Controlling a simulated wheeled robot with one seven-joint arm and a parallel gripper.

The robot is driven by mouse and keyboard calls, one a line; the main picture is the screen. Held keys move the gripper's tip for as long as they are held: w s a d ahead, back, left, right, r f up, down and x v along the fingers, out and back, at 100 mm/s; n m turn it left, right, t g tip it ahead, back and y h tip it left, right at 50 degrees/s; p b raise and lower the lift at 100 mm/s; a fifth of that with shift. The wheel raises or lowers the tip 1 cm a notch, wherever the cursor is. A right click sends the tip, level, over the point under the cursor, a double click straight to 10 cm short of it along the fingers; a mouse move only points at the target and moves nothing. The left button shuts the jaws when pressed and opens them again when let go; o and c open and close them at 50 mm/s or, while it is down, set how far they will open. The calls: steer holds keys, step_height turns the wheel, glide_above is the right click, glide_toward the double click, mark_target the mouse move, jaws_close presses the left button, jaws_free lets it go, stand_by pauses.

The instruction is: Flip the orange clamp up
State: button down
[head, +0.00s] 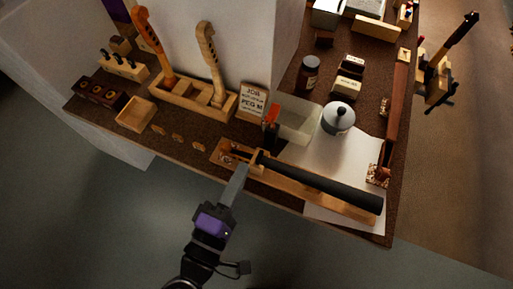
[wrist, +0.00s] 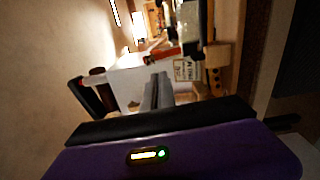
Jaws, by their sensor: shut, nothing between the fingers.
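The orange clamp (head: 271,124) stands at the front of the bench, just beyond the head end of a violin neck with a long black fingerboard (head: 325,187). In the wrist view the orange clamp (wrist: 162,54) shows as a red-orange bar just beyond my fingers. My gripper (head: 243,168) is at the bench's front edge, beside the wooden end of the neck and on the near side of the clamp. It is shut and empty; its fingers (wrist: 157,90) are together in the wrist view. I cannot tell whether they touch the neck or the clamp.
A clear box (head: 297,118) and a grey lidded pot (head: 338,118) stand behind the neck on a white sheet (head: 345,155). A job card (head: 252,101) and a wooden rack (head: 190,98) with two scrolled necks stand to the left. Small pieces (head: 178,137) lie along the front edge.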

step_height(320, 180, down, 7)
steer(key=s+t+h+b, duration=0.1)
steer(key=s+t+b, duration=0.15)
steer(key=b, duration=0.25)
steer(key=t+p, duration=0.2)
steer(key=p, duration=0.1)
glide_toward(273, 117)
steer(key=shift+m+h, duration=0.3)
steer(key=x, duration=0.4)
steer(key=shift+a+r, duration=0.25)
steer(key=shift+r, duration=0.1)
steer(key=shift+r+p, duration=0.1)
steer(key=shift+p, duration=0.2)
